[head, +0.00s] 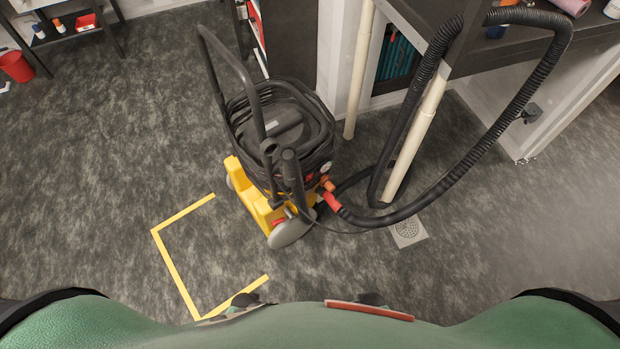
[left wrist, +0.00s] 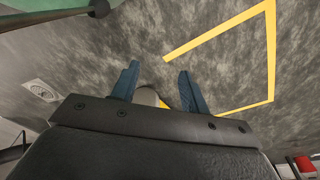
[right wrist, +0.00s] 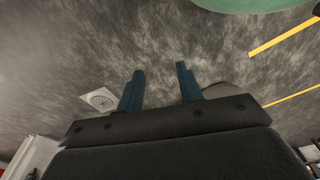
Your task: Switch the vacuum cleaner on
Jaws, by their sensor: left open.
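The vacuum cleaner (head: 285,135) stands on the floor in the middle of the head view. It has a black body with coiled cord on top, a yellow base (head: 252,198), a tall black push handle and grey wheels. A small pale round part (head: 326,167) shows on its right side; I cannot tell whether it is the switch or how it is set. My left gripper (left wrist: 158,72) is open and empty; a grey and yellow bit of the cleaner shows beyond its fingers. My right gripper (right wrist: 160,70) is open and empty above the floor. Neither gripper shows in the head view.
A black hose (head: 455,200) loops from the cleaner up to the bench (head: 470,50) at the right. A floor drain (head: 408,232) and yellow floor tape (head: 175,262) lie nearby.

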